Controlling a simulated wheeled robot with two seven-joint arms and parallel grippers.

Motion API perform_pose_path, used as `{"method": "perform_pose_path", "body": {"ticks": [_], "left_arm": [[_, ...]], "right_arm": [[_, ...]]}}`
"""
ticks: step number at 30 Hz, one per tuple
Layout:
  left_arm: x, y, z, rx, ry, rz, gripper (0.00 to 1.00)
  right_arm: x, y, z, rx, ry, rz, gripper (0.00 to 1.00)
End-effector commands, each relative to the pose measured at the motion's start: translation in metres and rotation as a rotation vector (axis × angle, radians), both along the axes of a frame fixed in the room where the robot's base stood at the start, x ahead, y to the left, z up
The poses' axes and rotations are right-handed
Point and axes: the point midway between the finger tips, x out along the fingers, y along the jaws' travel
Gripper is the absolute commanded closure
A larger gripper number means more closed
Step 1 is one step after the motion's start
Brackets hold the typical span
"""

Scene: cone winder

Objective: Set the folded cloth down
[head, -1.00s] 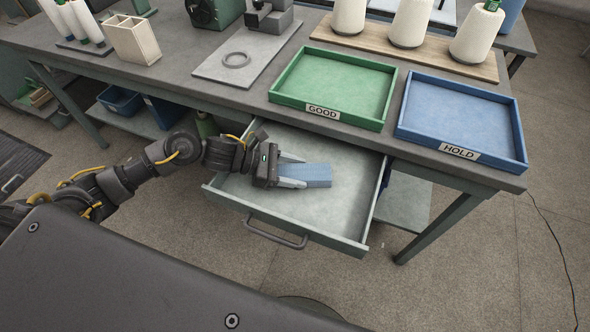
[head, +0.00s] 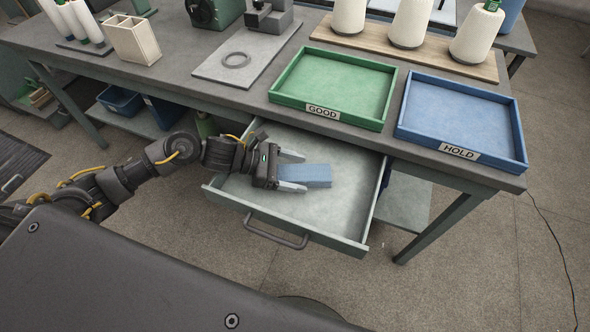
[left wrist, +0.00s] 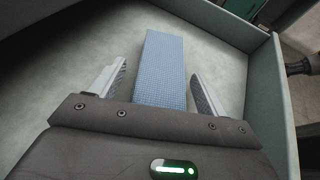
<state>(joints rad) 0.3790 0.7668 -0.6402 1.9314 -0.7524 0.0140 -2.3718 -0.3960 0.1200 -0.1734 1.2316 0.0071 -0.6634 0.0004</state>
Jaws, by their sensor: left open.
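The folded cloth (head: 312,176) is a blue block-like bundle lying on the floor of the open drawer (head: 340,205). It also shows in the left wrist view (left wrist: 162,70), where its weave is plain. My left gripper (head: 298,172) is inside the drawer, with one finger on each side of the cloth's near end. Its fingers are open, and gaps show between each finger and the cloth in the left wrist view. The near end of the cloth lies close to the gripper's palm. My right gripper is out of view.
The drawer's front wall and handle (head: 275,236) face me. Above on the bench are the green GOOD tray (head: 330,119), the blue HOLD tray (head: 410,133) and several yarn cones (head: 412,22). The drawer floor right of the cloth is bare.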

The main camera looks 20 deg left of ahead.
Motion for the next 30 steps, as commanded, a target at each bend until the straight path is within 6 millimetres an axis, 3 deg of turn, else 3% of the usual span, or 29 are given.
{"method": "perform_pose_path", "body": {"ticks": [9, 15, 21, 30], "left_arm": [[-0.021, 0.062, 0.024, 0.006, -0.001, 0.002, 0.24], [-0.031, 0.091, 0.038, 0.002, 0.000, 0.001, 0.24], [-0.036, 0.104, 0.045, 0.001, 0.000, 0.000, 0.24], [-0.036, 0.105, 0.047, 0.000, -0.001, 0.000, 0.24]], "right_arm": [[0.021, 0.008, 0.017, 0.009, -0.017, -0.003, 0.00], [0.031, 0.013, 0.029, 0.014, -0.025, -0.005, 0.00], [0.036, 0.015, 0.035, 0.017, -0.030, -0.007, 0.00], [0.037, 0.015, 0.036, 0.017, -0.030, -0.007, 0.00]]}}
